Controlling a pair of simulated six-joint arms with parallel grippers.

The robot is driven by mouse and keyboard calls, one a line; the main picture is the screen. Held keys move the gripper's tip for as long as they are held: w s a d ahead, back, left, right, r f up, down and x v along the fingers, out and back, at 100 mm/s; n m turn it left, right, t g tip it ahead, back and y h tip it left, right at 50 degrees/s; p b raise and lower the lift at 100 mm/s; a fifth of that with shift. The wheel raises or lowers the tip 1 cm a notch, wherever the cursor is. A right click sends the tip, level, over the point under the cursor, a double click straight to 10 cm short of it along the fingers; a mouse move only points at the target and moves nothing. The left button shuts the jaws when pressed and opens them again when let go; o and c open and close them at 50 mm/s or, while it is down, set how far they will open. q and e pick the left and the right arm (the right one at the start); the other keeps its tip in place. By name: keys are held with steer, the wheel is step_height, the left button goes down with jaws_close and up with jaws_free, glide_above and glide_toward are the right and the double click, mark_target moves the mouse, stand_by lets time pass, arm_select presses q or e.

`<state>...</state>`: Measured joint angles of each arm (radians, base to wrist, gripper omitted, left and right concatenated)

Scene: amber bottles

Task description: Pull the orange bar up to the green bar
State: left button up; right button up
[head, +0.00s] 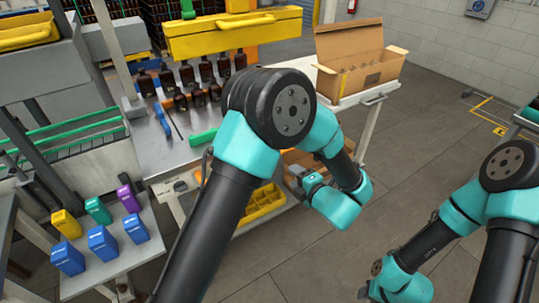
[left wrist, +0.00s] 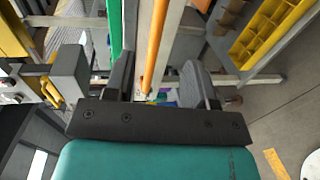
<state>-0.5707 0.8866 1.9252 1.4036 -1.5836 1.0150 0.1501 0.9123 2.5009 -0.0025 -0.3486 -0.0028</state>
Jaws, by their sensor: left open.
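In the left wrist view the orange bar (left wrist: 157,42) runs lengthwise through the gap between the fingers of my left gripper (left wrist: 158,68). The fingers are apart, one on each side of it; I cannot tell how close the bar is in depth. The green bar (left wrist: 115,28) runs roughly parallel, left of the orange bar, outside the gap. In the head view a green piece (head: 203,137) shows at the table's front edge, partly behind my left arm. My left gripper (head: 297,172) is small there, beside the table's front. The orange bar is hidden there. My right gripper is out of view.
Amber bottles (head: 207,70) stand on the table (head: 160,155). An open cardboard box (head: 355,70) sits at its right end. A yellow divided tray (head: 262,204) is below. Coloured blocks (head: 103,242) stand on a side table at left.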

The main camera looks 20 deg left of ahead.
arm_select(q)
steer(key=x, duration=1.7)
steer(key=shift+w+f, duration=0.15)
steer(key=shift+w, duration=0.1)
steer(key=shift+a, duration=0.15)
jaws_close()
